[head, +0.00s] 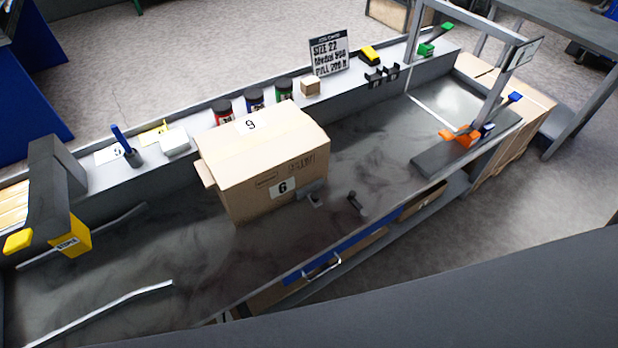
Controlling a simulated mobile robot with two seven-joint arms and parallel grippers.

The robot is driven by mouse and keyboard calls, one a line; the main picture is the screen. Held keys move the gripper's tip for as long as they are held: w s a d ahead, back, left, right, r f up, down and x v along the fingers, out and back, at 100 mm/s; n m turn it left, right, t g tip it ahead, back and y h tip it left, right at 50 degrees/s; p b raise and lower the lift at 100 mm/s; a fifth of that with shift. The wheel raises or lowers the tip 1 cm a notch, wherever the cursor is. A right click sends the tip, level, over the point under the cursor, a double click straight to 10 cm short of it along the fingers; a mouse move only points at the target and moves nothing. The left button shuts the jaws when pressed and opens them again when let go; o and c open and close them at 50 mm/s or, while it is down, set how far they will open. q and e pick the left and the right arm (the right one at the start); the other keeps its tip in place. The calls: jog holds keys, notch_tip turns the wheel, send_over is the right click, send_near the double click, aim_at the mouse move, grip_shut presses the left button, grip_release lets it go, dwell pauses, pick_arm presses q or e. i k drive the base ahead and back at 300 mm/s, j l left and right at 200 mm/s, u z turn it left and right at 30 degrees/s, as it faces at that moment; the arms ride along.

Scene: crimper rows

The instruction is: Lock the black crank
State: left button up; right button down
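A small dark handle-like part (355,203), perhaps the black crank, stands on the grey bench (390,150) right of the large cardboard box. It is too small to tell whether it is locked. A grey bracket-like piece (312,192) sits beside it, close against the box's front right corner. Neither of my grippers shows in the head view.
The cardboard box (265,165) marked 6 and 9 fills the bench middle. Dark jars (254,100), a small box (310,86) and a sign (329,55) line the back ledge. A yellow-grey machine (60,200) stands left; an orange clamp (460,138) lies right.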

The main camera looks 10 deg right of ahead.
aim_at(364, 212)
jog(key=i+l+z, duration=0.15)
jog(key=z, duration=0.2)
jog(key=i+l+z, duration=0.1)
jog(key=z, duration=0.25)
jog(key=i+z, duration=0.35)
jog(key=k+l, duration=0.05)
jog(key=k, duration=0.05)
